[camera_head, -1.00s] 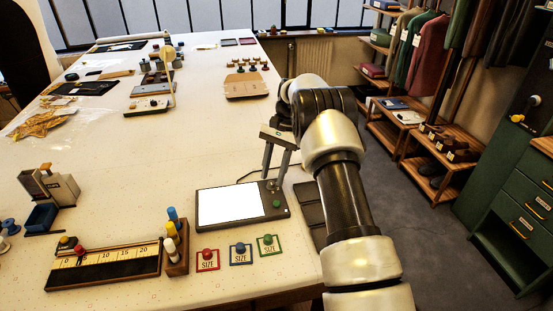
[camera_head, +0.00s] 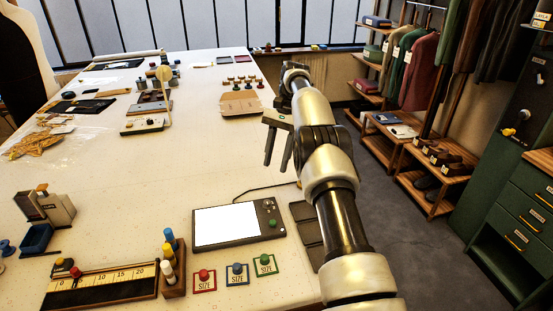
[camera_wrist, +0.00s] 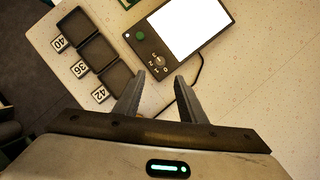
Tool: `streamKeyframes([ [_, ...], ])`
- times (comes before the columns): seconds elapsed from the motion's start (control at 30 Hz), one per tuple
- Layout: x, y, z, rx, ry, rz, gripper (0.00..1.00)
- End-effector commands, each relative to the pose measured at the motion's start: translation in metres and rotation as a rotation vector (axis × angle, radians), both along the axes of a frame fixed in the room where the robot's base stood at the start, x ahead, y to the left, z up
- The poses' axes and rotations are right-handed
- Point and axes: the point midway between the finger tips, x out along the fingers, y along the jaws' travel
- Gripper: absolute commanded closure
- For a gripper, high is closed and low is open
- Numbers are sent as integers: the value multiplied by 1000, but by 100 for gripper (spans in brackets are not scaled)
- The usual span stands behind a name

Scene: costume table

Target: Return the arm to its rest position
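My gripper (camera_head: 277,164) hangs above the right side of the white table (camera_head: 120,180), fingers pointing down. In the wrist view my gripper (camera_wrist: 155,95) shows two fingers spread apart with nothing between them. Below it is a dark device (camera_head: 282,228) with a bright white screen, a green button and a knob; it also shows in the wrist view (camera_wrist: 217,40). The fingers are clear of the device and the table.
Dark trays (camera_wrist: 97,52) labelled 40, 36 and 42 sit by the table edge. Red, blue and green SIZE knobs (camera_head: 237,272) and a ruler board (camera_head: 105,285) are in front. Shelves (camera_head: 430,185) and green drawers (camera_head: 515,210) stand right, across open floor.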

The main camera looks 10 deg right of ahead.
Motion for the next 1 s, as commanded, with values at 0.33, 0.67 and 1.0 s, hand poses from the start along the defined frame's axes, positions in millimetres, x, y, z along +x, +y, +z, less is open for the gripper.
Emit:
streamKeyframes([
  [0.33,-3,5,55,-17,-83,45,63],
  [0.67,-72,21,182,-87,-327,220,63],
  [1.0,-208,35,236,-190,-570,441,63],
])
